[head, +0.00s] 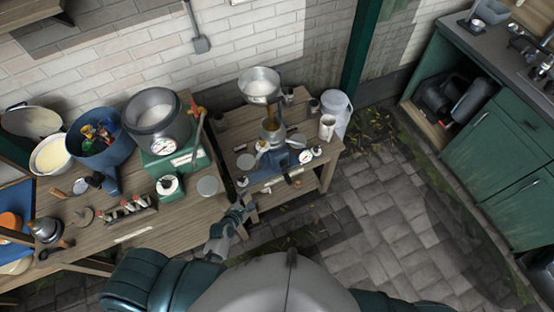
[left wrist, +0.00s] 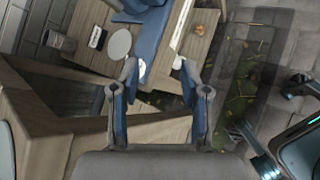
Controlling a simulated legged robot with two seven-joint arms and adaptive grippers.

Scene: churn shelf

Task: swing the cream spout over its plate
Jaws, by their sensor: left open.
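The cream separator stands on a small wooden table, with a wide metal bowl (head: 260,83) on top and a blue base (head: 272,167) below. Small metal parts project low on its body; I cannot tell which is the cream spout. A pale round plate (head: 246,161) lies left of the base; a round plate also shows in the left wrist view (left wrist: 120,44). My left gripper (head: 238,210) is open and empty near the table's front left corner. In the left wrist view its fingers (left wrist: 160,80) are apart, with the blue base beyond them. My right gripper is not in view.
A larger wooden bench (head: 130,235) at the left holds a green machine with a dial (head: 185,143), a blue pot (head: 97,158) and several tools. A white jug (head: 335,107) stands at the small table's back right. Paved floor (head: 370,220) is open on the right.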

